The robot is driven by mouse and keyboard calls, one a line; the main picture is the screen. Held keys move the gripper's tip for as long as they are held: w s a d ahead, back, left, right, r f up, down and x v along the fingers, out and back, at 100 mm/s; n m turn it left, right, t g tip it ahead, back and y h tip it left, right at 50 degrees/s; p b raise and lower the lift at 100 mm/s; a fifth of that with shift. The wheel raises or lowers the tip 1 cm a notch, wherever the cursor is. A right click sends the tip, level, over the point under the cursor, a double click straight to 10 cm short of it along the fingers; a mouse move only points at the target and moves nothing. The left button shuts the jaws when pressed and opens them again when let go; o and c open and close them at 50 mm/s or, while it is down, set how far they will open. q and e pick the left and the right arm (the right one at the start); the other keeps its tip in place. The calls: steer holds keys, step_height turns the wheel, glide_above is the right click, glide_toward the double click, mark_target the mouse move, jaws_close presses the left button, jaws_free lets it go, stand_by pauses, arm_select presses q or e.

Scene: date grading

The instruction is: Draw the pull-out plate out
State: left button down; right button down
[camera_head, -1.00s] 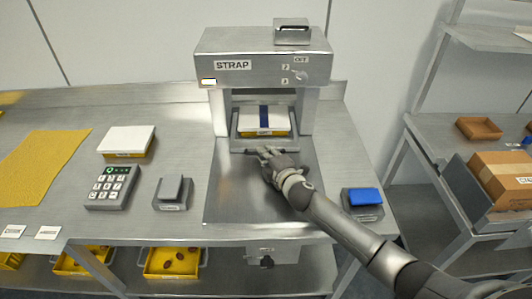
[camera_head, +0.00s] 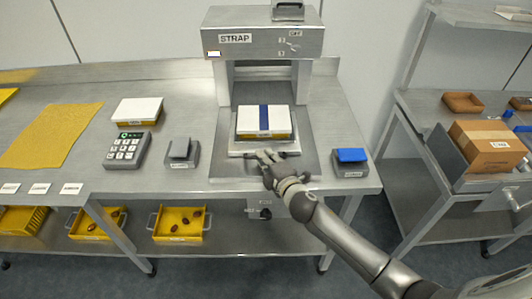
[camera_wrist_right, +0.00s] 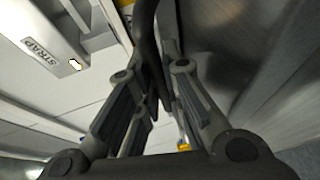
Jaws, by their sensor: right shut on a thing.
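The pull-out plate (camera_head: 236,150) is a flat grey plate in front of the strap machine (camera_head: 262,42), extending out from under its frame. On it sits a yellow box (camera_head: 264,134) with a white lid and a blue strap across the top. My right gripper (camera_head: 264,157) is at the plate's front edge, shut on its dark handle. In the right wrist view the fingers (camera_wrist_right: 155,95) are close together around a dark bar (camera_wrist_right: 146,40). The exact grip is partly hidden by the fingers. My left gripper does not show.
Left of the machine are a white-lidded box (camera_head: 138,110), a keypad (camera_head: 127,150) and a small grey stand (camera_head: 182,152). A blue-topped block (camera_head: 351,155) stands to the right. Yellow trays (camera_head: 180,224) are on the lower shelf. A cardboard box (camera_head: 487,147) is on the right-hand rack.

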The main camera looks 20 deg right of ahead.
steer(key=shift+s, duration=0.2)
steer(key=c, duration=1.8)
jaws_free()
steer(key=v, duration=1.2)
steer(key=shift+f, duration=0.15)
steer(key=shift+a, duration=0.1)
